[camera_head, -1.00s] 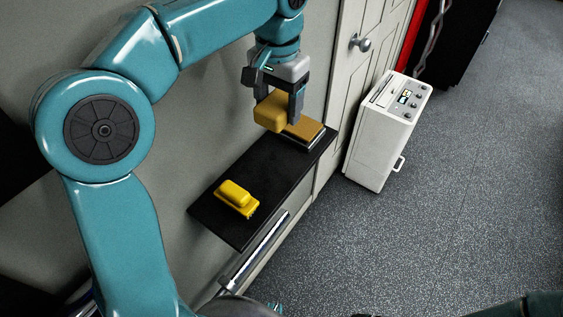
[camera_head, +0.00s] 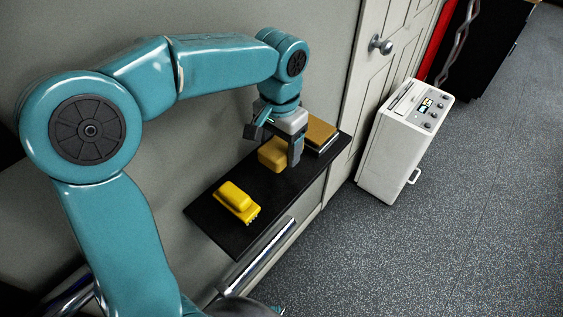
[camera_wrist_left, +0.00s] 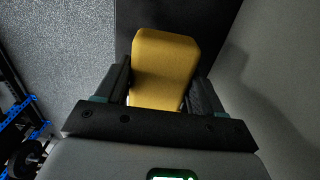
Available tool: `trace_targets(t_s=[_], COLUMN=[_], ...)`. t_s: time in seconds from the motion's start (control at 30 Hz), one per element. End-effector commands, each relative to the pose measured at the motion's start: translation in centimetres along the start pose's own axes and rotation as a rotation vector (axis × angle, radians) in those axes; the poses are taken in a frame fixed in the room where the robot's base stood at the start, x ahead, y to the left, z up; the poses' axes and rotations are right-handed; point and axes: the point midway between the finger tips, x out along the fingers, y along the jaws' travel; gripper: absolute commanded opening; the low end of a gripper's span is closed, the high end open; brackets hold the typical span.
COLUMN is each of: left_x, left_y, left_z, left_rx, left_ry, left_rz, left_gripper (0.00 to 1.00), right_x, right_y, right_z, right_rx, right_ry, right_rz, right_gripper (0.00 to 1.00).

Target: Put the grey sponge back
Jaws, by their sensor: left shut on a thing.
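No grey sponge shows. A mustard-yellow sponge-like block (camera_head: 271,155) is between the fingers of my left gripper (camera_head: 281,160), which is shut on it. The block is low over the black shelf (camera_head: 262,213), between the brush and the tan-topped item. I cannot tell whether it touches the shelf. In the left wrist view the block (camera_wrist_left: 163,65) sits between both fingers, with the dark shelf behind it. My right gripper is not in view.
A yellow brush (camera_head: 236,200) lies on the near part of the shelf. A tan-topped flat item (camera_head: 320,133) lies at its far end. A metal bar (camera_head: 268,251) runs below the front edge. A white appliance (camera_head: 400,150) stands on the floor by the door.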

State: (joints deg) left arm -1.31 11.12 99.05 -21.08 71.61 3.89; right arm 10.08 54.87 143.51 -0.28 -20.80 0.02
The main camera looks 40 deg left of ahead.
Motion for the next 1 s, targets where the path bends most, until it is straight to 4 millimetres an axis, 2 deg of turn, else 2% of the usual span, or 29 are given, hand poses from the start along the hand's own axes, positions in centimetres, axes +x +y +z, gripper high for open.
trace_targets(t_s=[0.4,0.8,0.83,0.9,1.0], left_x=[5.2,5.8,5.7,5.6,5.6], left_y=[0.0,0.0,0.0,0.0,0.0], left_z=[-0.3,-0.4,-0.4,-0.4,-0.4], left_rx=[0.001,0.001,0.001,0.001,0.001], left_ry=[-0.001,0.001,0.001,0.001,0.001], left_rz=[0.000,0.000,0.000,0.000,0.000], left_gripper=[0.43,0.43,0.74,0.93,0.93], right_x=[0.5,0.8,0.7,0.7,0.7], right_y=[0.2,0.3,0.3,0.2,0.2], right_z=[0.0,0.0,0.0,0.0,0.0], right_rx=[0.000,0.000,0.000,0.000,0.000], right_ry=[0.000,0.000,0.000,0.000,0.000], right_rz=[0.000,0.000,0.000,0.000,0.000], right_gripper=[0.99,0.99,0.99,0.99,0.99])
